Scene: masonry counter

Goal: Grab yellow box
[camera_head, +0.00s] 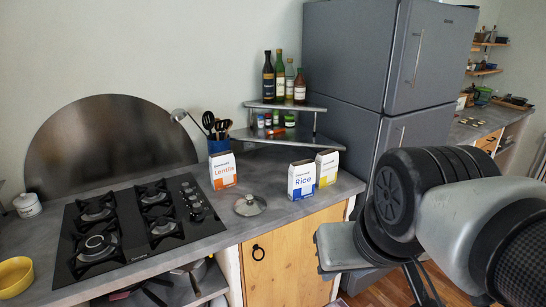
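The yellow box (331,163) is a white carton with yellow print. It stands upright on the grey counter near the fridge, with its lower left part hidden behind the blue-and-white Rice box (301,182). An orange-and-white Lentils box (223,171) stands further left. My arm fills the lower right of the head view, in front of the fridge and to the right of the boxes. My gripper's fingertips cannot be made out, so whether it is open or shut does not show.
A pot lid (250,206) lies on the counter (264,219) left of the Rice box. A corner shelf (286,107) with bottles stands behind the boxes. The tall grey fridge (345,60) bounds the right side. A gas hob (137,226) and yellow bowl (15,277) are at left.

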